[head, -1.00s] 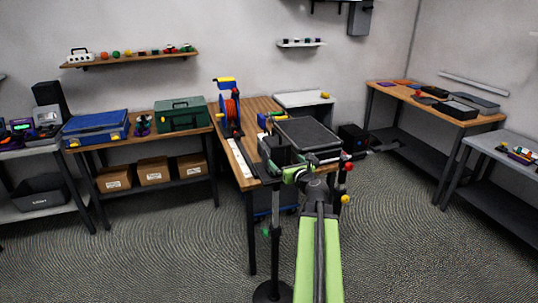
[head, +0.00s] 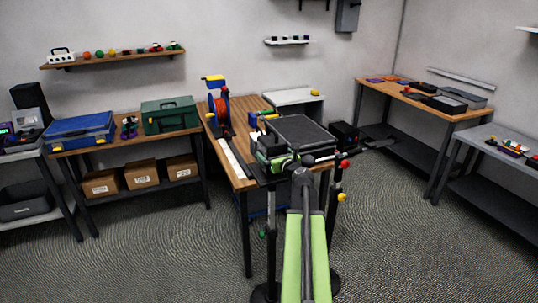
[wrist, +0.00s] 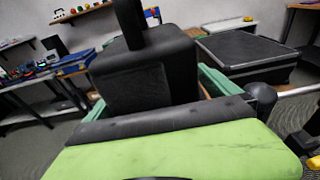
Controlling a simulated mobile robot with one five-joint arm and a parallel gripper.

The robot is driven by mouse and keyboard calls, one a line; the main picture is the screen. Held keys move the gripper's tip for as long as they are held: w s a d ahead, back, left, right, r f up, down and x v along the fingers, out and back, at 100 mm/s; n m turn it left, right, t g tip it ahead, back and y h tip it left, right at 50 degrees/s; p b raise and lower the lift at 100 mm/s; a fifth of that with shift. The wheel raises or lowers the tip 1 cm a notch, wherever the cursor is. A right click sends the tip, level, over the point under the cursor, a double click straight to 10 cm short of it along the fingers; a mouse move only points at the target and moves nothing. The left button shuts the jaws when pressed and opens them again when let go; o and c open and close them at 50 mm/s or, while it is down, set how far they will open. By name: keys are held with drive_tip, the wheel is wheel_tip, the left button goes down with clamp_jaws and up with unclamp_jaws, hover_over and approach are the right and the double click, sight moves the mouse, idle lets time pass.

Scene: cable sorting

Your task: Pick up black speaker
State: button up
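My gripper (head: 272,160) is at the near end of the long wooden table, with green fingers and dark parts around it. In the wrist view a black box (wrist: 145,75) that looks like a speaker fills the middle, with a black post rising in front of it. Green finger parts of my gripper (wrist: 160,95) show on both sides of this box. I cannot tell whether they press on it. In the head view the box is small and partly hidden by my arm. Another black speaker-like box (head: 26,97) stands at the far left.
A flat dark case (head: 302,130) lies just right of my gripper. A blue-and-orange reel (head: 220,108) stands farther back. A blue toolbox (head: 80,129) and green toolbox (head: 170,115) are on the left bench. Open carpet lies on both sides of the table.

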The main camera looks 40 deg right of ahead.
sight(272, 144)
drive_tip(key=shift+w+f, duration=0.15)
drive_tip(key=shift+w, duration=0.15)
drive_tip(key=c, duration=0.5)
drive_tip(key=shift+a, duration=0.1)
drive_tip(key=c, duration=1.5)
drive_tip(key=shift+r+p, duration=0.85)
wheel_tip(272, 144, up, 3)
drive_tip(key=p, duration=0.2)
drive_tip(key=shift+f+p, duration=0.15)
drive_tip(key=shift+p, duration=0.15)
drive_tip(key=shift+s+d+r+p, duration=0.65)
drive_tip(key=shift+s+r+p, duration=0.45)
drive_tip(key=shift+s, duration=0.75)
drive_tip(key=shift+s+d+r+p, duration=0.7)
drive_tip(key=shift+s+r+p, duration=0.45)
drive_tip(key=shift+s, duration=0.7)
drive_tip(key=shift+s+d+r+p, duration=0.65)
drive_tip(key=shift+s+r+p, duration=0.45)
drive_tip(key=shift+s, duration=0.75)
